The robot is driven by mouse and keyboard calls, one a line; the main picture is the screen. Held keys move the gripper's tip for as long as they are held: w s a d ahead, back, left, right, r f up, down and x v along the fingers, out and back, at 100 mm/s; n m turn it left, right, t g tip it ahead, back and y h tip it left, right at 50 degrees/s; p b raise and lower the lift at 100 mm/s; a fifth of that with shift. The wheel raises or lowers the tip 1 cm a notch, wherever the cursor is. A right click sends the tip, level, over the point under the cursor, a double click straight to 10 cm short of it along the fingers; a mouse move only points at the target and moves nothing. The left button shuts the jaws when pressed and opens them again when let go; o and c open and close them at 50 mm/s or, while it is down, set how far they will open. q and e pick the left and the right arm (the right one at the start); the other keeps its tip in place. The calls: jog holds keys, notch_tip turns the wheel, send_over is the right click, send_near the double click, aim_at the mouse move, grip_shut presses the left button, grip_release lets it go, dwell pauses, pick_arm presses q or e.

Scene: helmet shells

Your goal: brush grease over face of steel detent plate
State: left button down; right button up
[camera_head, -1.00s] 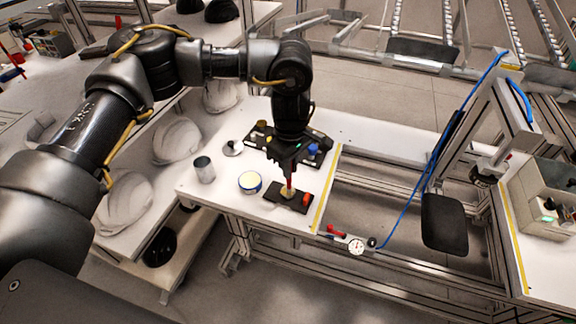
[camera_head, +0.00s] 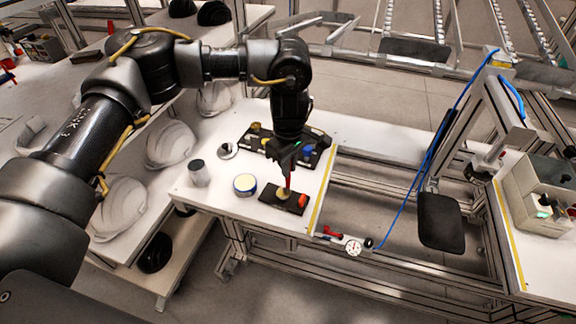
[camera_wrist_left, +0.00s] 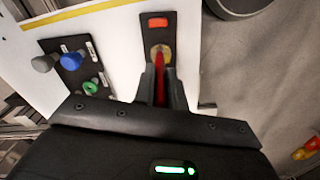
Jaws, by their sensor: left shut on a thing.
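My left gripper (camera_head: 288,166) points down over the white bench and is shut on a red-handled brush (camera_head: 288,182). The brush stands nearly upright, with its tip at a dark block (camera_head: 270,194). In the left wrist view, the red handle (camera_wrist_left: 160,68) sits between the fingers and hides part of a tan patch (camera_wrist_left: 166,50) on the block. I cannot tell whether this is bristles or the plate's face. An orange-red piece (camera_head: 302,200) is at the block's right end. A round tin with a pale top (camera_head: 245,184) stands left of the block. My right gripper is out of view.
A dark tray with coloured knobs (camera_head: 307,152) lies behind the block. A grey metal cup (camera_head: 199,174) stands at left. White helmet shells (camera_head: 170,143) line the left bench. A yellow strip (camera_head: 321,200) marks the bench's right edge, with open framing beyond.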

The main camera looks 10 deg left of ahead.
pick_arm(q)
jog(key=shift+w, duration=0.15)
jog(key=shift+w, duration=0.2)
jog(key=shift+w+a, duration=0.3)
jog(key=shift+a, duration=0.15)
jog(key=shift+a, duration=0.2)
jog(key=shift+s+a, duration=0.25)
jog(key=shift+a, duration=0.3)
dwell(0.4)
jog(key=shift+s, duration=0.1)
jog(key=shift+s+f, duration=0.1)
jog(key=shift+s, duration=0.15)
jog(key=shift+s+a, duration=0.1)
jog(key=shift+s, duration=0.25)
